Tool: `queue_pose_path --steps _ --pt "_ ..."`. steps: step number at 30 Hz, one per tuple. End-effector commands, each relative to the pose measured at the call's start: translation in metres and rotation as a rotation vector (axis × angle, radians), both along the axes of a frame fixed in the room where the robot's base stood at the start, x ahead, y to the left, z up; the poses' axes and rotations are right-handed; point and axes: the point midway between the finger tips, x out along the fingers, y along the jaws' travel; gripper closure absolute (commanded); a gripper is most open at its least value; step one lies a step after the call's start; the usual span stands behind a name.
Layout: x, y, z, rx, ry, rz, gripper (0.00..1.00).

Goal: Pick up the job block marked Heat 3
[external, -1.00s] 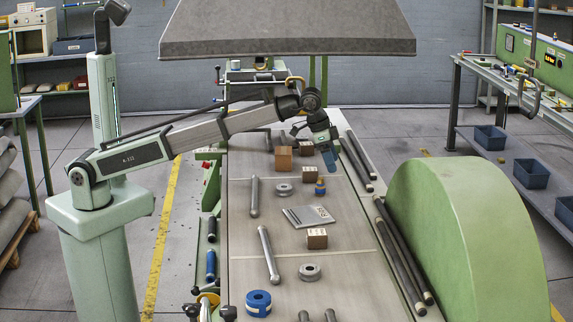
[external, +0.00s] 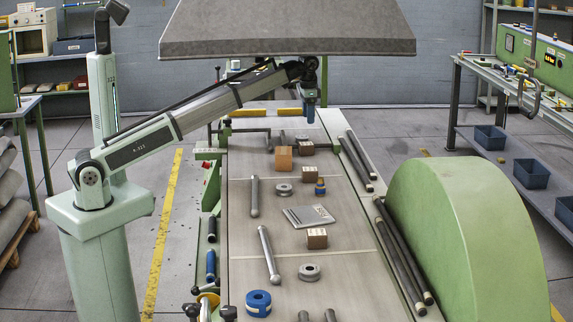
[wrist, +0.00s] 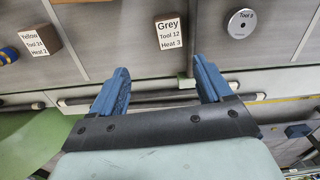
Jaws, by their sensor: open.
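The block marked "Grey, Tool 12, Heat 3" (wrist: 169,33) is in the upper middle of the wrist view, with its white label facing me. My gripper (wrist: 160,64) is open and empty, and the block lies beyond the gap between its blue fingers, apart from them. In the external view my gripper (external: 310,112) hangs at the far end of the bench, above and behind the blocks. A brown block (external: 283,158) and smaller blocks (external: 306,147), (external: 310,174) and (external: 317,238) stand there; I cannot read which is Heat 3.
A block marked "Yellow, Tool 24" (wrist: 40,43) is left of the Heat 3 block in the wrist view; a metal disc marked Tool 9 (wrist: 241,23) is right. A hood (external: 288,30) hangs overhead.

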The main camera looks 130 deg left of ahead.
Motion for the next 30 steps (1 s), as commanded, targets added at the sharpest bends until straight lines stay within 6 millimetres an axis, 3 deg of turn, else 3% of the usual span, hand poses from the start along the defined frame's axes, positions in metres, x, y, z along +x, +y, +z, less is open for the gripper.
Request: queue_pose_path --steps 3,8,21,30 --pt "-0.014 0.008 0.000 -0.010 0.003 0.011 0.21" --pt "-0.018 0.008 -0.007 -0.014 0.005 0.012 0.21" --pt "-0.017 0.008 -0.073 -0.014 0.005 0.012 0.21" --pt "-0.016 0.009 -0.091 -0.013 0.005 0.012 0.21"
